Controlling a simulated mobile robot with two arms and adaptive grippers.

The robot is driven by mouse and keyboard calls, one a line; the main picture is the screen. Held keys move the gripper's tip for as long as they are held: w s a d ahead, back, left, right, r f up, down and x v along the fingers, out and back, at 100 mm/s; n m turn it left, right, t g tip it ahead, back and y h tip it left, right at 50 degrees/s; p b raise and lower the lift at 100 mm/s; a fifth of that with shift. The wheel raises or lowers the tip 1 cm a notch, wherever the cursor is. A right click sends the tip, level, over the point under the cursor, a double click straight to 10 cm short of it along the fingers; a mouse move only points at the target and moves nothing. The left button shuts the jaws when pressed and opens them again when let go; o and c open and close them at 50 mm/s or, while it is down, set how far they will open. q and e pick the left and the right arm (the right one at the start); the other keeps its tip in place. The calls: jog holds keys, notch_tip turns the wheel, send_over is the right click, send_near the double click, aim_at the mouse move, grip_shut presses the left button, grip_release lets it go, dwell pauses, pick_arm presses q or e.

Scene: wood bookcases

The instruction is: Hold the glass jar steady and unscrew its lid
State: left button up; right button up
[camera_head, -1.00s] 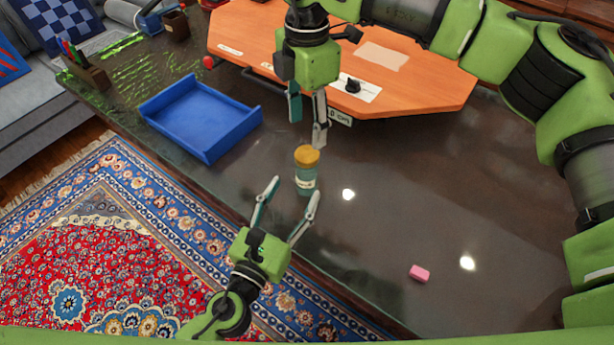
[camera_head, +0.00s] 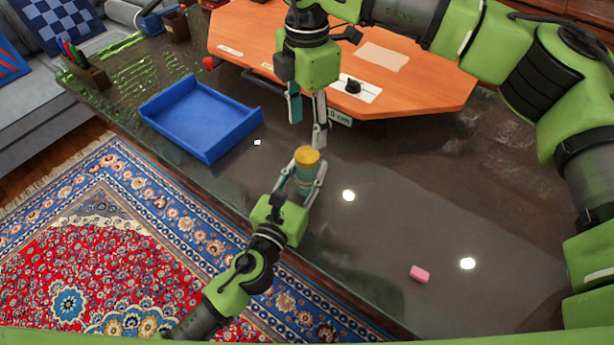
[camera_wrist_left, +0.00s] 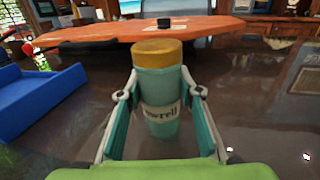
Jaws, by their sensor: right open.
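The glass jar (camera_head: 306,183) stands upright near the desk's front edge. It has a teal body, a pale label and an orange-yellow lid (camera_head: 307,156). My left gripper (camera_head: 304,172) has one finger on each side of the jar's body. In the left wrist view the jar (camera_wrist_left: 160,95) sits between the teal finger pads, with its lid (camera_wrist_left: 158,50) above them. Its fingertips look very close to the glass, but I cannot tell whether they press on it. My right gripper (camera_head: 307,120) points down, open and empty, just above and behind the lid.
A blue tray (camera_head: 200,118) lies left of the jar. An orange raised board (camera_head: 340,60) stands behind my right gripper. A pink block (camera_head: 419,274) lies on the dark desk at the right. The desk (camera_head: 400,200) right of the jar is mostly clear.

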aim_at(307, 154)
pick_arm(q)
grip_shut()
pick_arm(e)
jog(key=shift+a, duration=0.1)
jog(key=shift+f, duration=0.1)
jog(key=shift+f, duration=3.9)
